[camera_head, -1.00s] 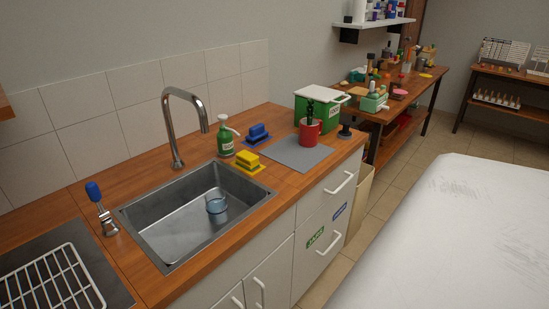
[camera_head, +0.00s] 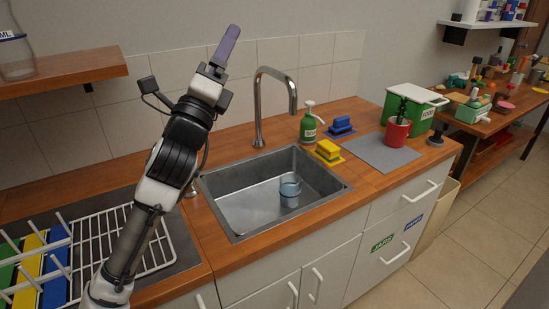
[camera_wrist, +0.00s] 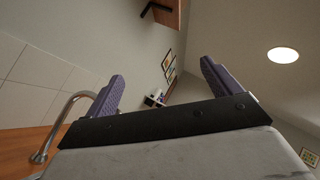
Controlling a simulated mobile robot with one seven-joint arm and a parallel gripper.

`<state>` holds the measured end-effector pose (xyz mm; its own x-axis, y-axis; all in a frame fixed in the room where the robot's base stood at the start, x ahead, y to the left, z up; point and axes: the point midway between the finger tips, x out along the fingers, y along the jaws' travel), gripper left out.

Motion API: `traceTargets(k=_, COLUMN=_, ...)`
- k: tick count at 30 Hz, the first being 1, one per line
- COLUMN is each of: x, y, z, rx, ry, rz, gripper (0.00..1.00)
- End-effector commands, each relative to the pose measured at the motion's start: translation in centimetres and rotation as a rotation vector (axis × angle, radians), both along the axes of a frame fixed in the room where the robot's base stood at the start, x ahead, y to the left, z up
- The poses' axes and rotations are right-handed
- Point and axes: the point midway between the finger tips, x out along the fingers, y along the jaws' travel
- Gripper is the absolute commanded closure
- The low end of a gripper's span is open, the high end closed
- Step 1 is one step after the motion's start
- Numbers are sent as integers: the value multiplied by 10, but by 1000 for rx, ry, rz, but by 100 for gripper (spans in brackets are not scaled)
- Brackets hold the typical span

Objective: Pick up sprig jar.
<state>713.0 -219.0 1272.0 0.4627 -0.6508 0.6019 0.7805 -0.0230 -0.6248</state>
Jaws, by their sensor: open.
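My gripper (camera_head: 227,46) is raised over the left of the counter, apart from both. In the wrist view its purple fingers (camera_wrist: 162,70) are spread, with nothing between them.
The tall faucet (camera_head: 259,110) and the sink (camera_head: 245,205) with a blue glass cup (camera_head: 290,188) lie between my arm and the pot. A green soap bottle (camera_head: 308,126), a yellow sponge (camera_head: 328,150) and a green bin (camera_head: 425,105) stand nearby.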

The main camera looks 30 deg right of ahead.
Motion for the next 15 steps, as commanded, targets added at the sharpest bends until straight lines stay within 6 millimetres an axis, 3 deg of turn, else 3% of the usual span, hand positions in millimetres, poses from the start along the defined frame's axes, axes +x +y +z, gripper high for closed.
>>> traceTargets(k=1, x=8, y=-37, z=-34, rx=129, ry=0, rz=19, gripper=10)
traceTargets(k=3, x=17, y=-79, z=-86, rx=311, ry=-13, rz=48, gripper=10)
traceTargets(k=5, x=23, y=-109, z=-135, rx=472, ry=-33, rz=69, gripper=10)
traceTargets(k=6, x=26, y=-125, z=-169, rx=579, ry=-50, rz=82, gripper=10)
traceTargets(k=9, x=32, y=-149, z=-253, rx=835, ry=-104, rz=104, gripper=10)
traceTargets(k=12, x=36, y=-154, z=-323, rx=1046, ry=-160, rz=114, gripper=10)
traceTargets(k=15, x=38, y=-150, z=-370, rx=1191, ry=-204, rz=113, gripper=10)
